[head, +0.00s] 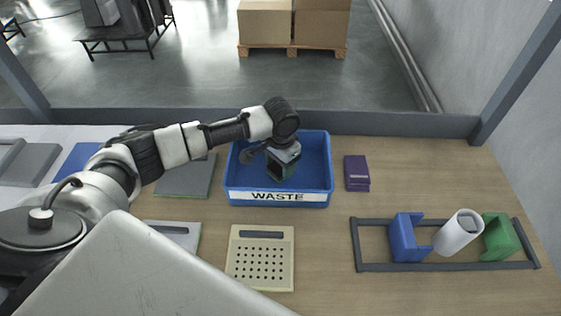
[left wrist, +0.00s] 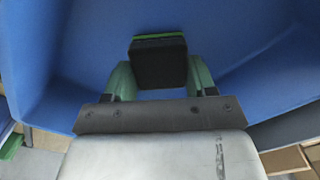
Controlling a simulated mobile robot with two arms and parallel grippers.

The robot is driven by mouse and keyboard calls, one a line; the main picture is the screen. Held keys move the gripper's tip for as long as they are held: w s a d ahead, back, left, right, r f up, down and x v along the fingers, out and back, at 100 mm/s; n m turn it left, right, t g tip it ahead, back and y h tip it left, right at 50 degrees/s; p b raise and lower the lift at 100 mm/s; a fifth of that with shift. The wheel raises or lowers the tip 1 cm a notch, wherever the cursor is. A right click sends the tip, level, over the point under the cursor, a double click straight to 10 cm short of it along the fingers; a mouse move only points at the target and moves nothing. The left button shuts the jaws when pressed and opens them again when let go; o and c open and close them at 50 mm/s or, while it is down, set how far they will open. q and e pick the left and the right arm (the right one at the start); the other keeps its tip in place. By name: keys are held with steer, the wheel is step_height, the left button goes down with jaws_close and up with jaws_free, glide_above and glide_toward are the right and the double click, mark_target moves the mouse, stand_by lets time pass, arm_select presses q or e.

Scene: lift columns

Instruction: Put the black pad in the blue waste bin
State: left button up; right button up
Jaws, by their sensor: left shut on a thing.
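The blue waste bin (head: 315,150), with a white WASTE label on its front, stands on the wooden table; its blue inside fills much of the left wrist view (left wrist: 235,45). My left gripper (head: 283,166) points down over the bin's opening. In the left wrist view, its green fingers (left wrist: 159,72) are shut on the black pad (left wrist: 158,64), which has a green strip along its far edge. In the head view the pad is mostly hidden by the gripper. I cannot tell whether the pad touches the bin floor. My right gripper is not in view.
A purple box (head: 356,173) stands just right of the bin. A beige perforated panel (head: 260,272) lies in front. A dark frame (head: 385,267) at the right holds a blue block, a white cylinder (head: 457,233) and a green block. Grey and blue flat pieces lie at the left.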

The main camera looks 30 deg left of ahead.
arm_select(q)
steer(key=o, duration=1.1)
steer(key=shift+f, duration=0.1)
step_height(320, 180, up, 12)
steer(key=b, duration=0.1)
